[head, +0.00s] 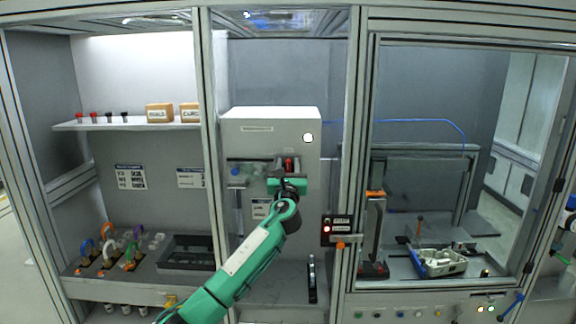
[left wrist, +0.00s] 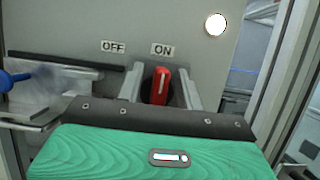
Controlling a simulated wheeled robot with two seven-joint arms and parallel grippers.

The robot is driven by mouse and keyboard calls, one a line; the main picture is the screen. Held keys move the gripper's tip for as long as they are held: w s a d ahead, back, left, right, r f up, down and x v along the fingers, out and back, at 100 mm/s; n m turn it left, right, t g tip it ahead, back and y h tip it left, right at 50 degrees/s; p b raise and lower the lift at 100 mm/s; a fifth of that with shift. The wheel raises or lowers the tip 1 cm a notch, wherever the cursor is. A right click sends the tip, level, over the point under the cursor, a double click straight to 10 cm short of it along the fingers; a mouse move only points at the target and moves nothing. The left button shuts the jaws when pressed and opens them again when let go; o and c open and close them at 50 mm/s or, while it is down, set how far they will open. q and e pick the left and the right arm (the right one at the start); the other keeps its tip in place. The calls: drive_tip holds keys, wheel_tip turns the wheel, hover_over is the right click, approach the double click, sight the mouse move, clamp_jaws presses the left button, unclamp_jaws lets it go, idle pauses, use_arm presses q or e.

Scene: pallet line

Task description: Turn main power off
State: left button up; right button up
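A red rotary knob (left wrist: 160,86) sits on the front of the light grey cabinet (head: 270,125). It stands nearly upright, below the ON label (left wrist: 162,50). The OFF label (left wrist: 113,47) is to its left. In the head view the red knob (head: 290,164) shows just above my left gripper (head: 288,178). In the left wrist view my left gripper (left wrist: 160,92) is open, with one finger on each side of the knob. Small dark gaps seem to show between the fingers and the knob; contact is hard to judge. My right gripper is not in view.
A blue handle (head: 237,171) is left of the knob on the cabinet. A frame post (head: 350,150) and a small box with a red light (head: 336,230) stand to the right. A shelf (head: 130,124) with small boxes is at the left.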

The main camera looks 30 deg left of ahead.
use_arm(q)
clamp_jaws()
drive_tip(key=shift+d, duration=0.1)
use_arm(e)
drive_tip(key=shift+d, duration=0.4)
use_arm(q)
drive_tip(key=shift+f, duration=0.1)
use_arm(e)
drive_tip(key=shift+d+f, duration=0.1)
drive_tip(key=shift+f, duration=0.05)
